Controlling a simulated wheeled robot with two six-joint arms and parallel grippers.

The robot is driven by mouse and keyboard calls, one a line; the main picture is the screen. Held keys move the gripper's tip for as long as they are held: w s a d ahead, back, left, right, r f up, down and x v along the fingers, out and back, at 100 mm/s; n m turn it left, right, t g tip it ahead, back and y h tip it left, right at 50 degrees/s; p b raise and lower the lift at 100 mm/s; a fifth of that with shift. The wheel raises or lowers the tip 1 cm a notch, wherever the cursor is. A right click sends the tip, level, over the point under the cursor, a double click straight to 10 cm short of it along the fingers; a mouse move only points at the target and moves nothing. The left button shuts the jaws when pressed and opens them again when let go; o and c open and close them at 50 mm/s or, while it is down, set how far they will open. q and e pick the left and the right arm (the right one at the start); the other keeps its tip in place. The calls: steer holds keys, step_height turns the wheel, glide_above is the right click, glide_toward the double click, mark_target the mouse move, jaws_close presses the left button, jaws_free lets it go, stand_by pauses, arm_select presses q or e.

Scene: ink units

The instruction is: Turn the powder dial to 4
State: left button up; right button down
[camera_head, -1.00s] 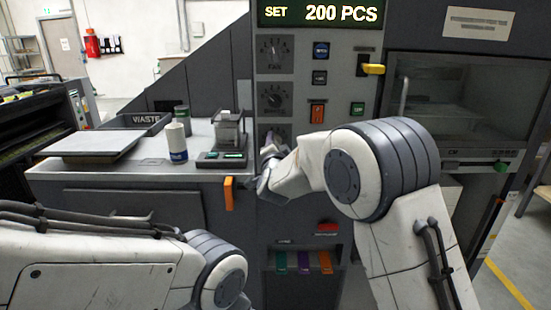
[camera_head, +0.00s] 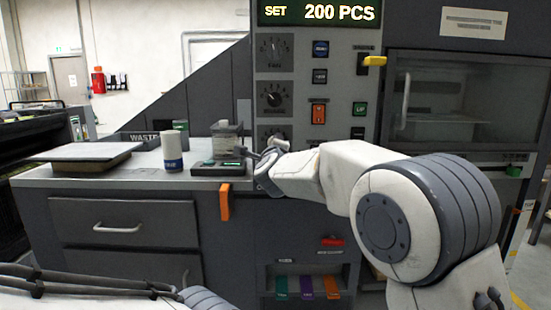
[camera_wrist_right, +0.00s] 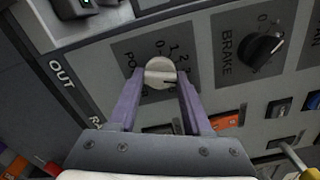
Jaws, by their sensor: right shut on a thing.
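The powder dial is the lowest of the stacked dials on the grey panel. In the head view its plate (camera_head: 268,131) shows above my right gripper (camera_head: 263,163), which hides most of it. In the right wrist view its pale round knob (camera_wrist_right: 160,71) sits between the two purple fingers of my right gripper (camera_wrist_right: 161,80), which is shut on it. Scale marks 0, 1 and 2 show above the knob; the higher numbers are hidden or too small. I cannot read where the knob points. My left arm is at the lower left; its gripper is out of frame.
The brake dial (camera_wrist_right: 262,47) is beside the powder dial, and the fan dial (camera_head: 275,48) is higher up. An orange switch (camera_head: 318,112) and several buttons are to the right.

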steer(key=shift+f+m+b, duration=0.15)
steer(key=shift+m+b, duration=1.5)
steer(key=shift+m, duration=0.65)
steer(key=shift+c, duration=1.7)
jaws_free()
steer(key=shift+s, duration=0.1)
steer(key=s, duration=1)
steer(key=shift+b, duration=0.45)
steer(key=shift+s, duration=0.1)
